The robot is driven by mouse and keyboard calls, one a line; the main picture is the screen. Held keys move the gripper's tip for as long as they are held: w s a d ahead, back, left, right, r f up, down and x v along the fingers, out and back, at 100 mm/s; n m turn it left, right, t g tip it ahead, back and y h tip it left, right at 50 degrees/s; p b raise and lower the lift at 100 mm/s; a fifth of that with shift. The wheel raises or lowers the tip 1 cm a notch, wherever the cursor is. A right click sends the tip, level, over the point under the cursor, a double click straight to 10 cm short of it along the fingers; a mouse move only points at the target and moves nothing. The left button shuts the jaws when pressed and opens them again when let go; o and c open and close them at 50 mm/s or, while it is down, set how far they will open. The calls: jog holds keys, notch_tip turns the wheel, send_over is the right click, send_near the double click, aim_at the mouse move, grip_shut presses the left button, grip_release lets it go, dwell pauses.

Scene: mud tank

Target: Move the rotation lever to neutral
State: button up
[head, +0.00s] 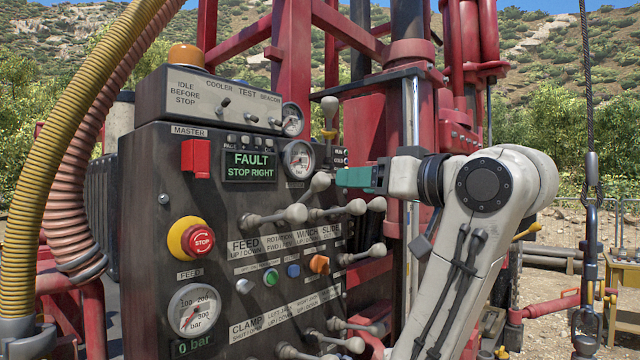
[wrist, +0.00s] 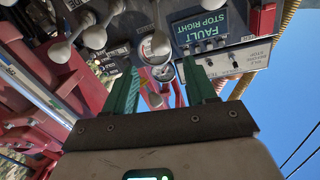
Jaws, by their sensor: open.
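The rotation lever (head: 320,181) is on the dark control panel, above the FEED and ROTATION labels. Its grey knob is raised and tilted up to the right, higher than the neighbouring levers; its base is partly hidden behind the feed lever (head: 296,213). My gripper (head: 345,178) has green fingers pointing left, just right of the rotation lever's knob and apart from it in the picture. In the wrist view my gripper (wrist: 162,78) is open with two separated fingers and nothing held.
The winch lever (head: 355,207) and slide lever (head: 377,204) stick out just below my gripper. A taller lever (head: 330,106) stands above it. A screen (head: 250,165) reads FAULT STOP RIGHT. A red stop button (head: 202,240) is at the left. Thick hoses (head: 60,150) hang further left.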

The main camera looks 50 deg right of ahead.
aim_at(326, 180)
jog(key=w+p, duration=0.1)
jog(key=w, duration=0.2)
jog(key=w+p, duration=0.1)
jog(key=w, duration=0.2)
jog(key=w+p, duration=0.1)
jog(key=w, duration=0.2)
jog(key=shift+d+r, duration=0.1)
jog(key=shift+d, duration=0.25)
jog(key=shift+w, duration=0.75)
jog(key=shift+d, duration=0.1)
grip_shut()
